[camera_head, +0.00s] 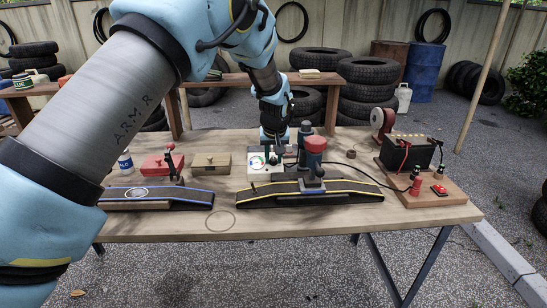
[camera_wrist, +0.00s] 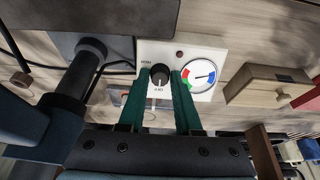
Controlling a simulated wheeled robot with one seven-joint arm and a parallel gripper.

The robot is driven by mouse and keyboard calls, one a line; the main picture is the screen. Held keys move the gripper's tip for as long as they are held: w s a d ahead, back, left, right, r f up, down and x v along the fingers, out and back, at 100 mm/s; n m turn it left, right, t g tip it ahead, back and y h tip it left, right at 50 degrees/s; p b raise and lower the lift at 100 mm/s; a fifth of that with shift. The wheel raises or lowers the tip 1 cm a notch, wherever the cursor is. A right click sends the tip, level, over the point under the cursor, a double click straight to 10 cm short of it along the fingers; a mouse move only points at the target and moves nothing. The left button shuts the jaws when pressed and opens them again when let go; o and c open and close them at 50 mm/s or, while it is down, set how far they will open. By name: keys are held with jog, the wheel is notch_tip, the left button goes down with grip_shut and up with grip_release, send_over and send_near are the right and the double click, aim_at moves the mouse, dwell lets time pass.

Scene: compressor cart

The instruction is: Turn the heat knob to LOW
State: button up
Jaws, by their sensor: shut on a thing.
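The white control box (camera_head: 265,182) stands on the wooden table behind the yellow-edged ramp, and its panel fills the middle of the wrist view (camera_wrist: 205,50). The black heat knob (camera_wrist: 159,73) sits on this panel beside a round gauge (camera_wrist: 199,76) with coloured sectors. A pale mark on the knob points down in the wrist view, toward small lettering that looks like LOW; other lettering sits to the knob's upper left. My gripper (camera_wrist: 162,84) has its green fingers on both sides of the knob, shut on it. In the head view my arm partly hides the box and the knob.
The yellow-edged ramp (camera_head: 340,198) and blue-edged ramp (camera_head: 150,204) lie in front. A wooden box (camera_head: 211,165) and red box (camera_head: 158,166) are left. A battery (camera_head: 407,152) with cables is right.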

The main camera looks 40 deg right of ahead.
grip_shut()
jog(key=shift+m, duration=0.4)
jog(key=m+b, duration=0.1)
jog(key=m, duration=0.9)
jog(key=shift+s+m, duration=0.1)
jog(key=shift+m, duration=0.3)
dwell(0.4)
jog(key=o, duration=0.7)
grip_release()
jog(key=shift+c, duration=0.2)
